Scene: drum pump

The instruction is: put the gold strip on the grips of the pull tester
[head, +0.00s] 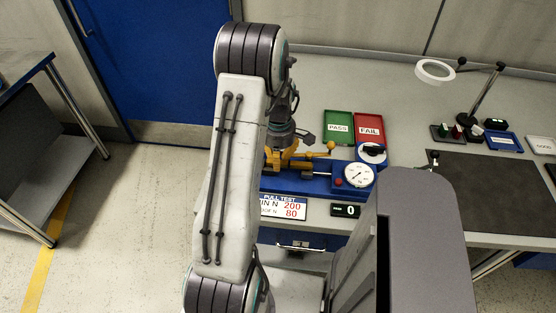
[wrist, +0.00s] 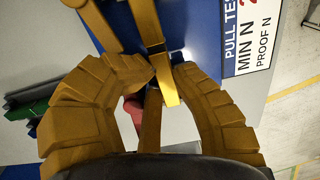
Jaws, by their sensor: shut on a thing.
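The pull tester (head: 318,187) is a blue-based device with a white dial and a yellow lever, on the bench in the head view. My gripper (head: 275,160) is low over its left end, partly hidden by my arm. In the wrist view my gripper (wrist: 166,74) has its two ribbed fingers closed in around the gold strip (wrist: 166,88), a narrow flat piece, bright at its lower end. The blue tester body (wrist: 195,40) lies beyond the fingertips. Whether the strip touches the grips cannot be told; the fingers and my arm hide much of that area.
A green PASS tray (head: 339,120) and a red FAIL tray (head: 369,122) lie behind the tester. A PULL TEST sign (head: 282,207) and a small black display reading 0 (head: 345,211) stand in front. A ring lamp (head: 435,71) and dark mat (head: 490,190) are at right.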

